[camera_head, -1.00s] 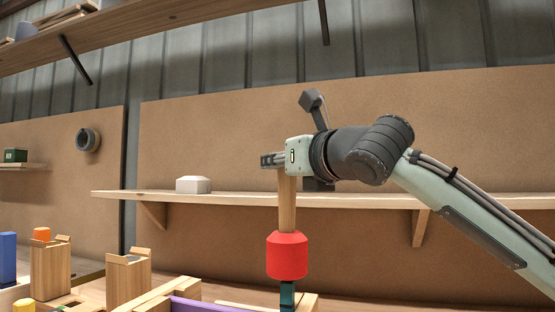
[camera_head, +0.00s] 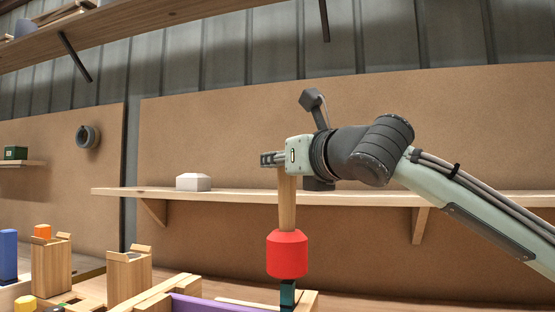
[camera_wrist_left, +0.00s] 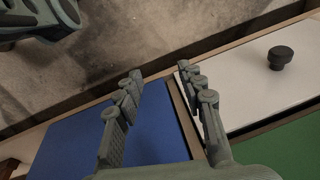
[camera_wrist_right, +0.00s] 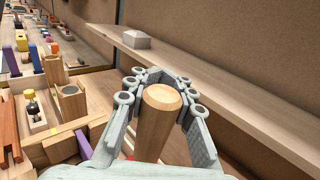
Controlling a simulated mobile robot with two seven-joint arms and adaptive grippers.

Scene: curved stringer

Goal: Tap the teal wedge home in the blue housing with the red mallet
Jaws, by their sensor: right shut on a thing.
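The red mallet (camera_head: 287,254) hangs head down in the head view, its wooden handle (camera_head: 287,200) upright. My right gripper (camera_head: 272,160) is shut on the top of the handle, and the right wrist view shows the fingers around the handle end (camera_wrist_right: 162,98). The teal wedge (camera_head: 287,294) stands directly under the mallet head; whether they touch I cannot tell. The wedge's lower part is cut off by the picture edge. The blue housing cannot be made out for certain. My left gripper (camera_wrist_left: 160,85) is open and empty, over blue, white and green panels in the left wrist view.
A shelf (camera_head: 360,199) with a pale block (camera_head: 193,182) runs behind the mallet. Wooden posts (camera_head: 128,275), an orange block (camera_head: 42,231) and a purple strip (camera_head: 205,303) stand at the lower left. A black knob (camera_wrist_left: 281,57) sits on the white panel.

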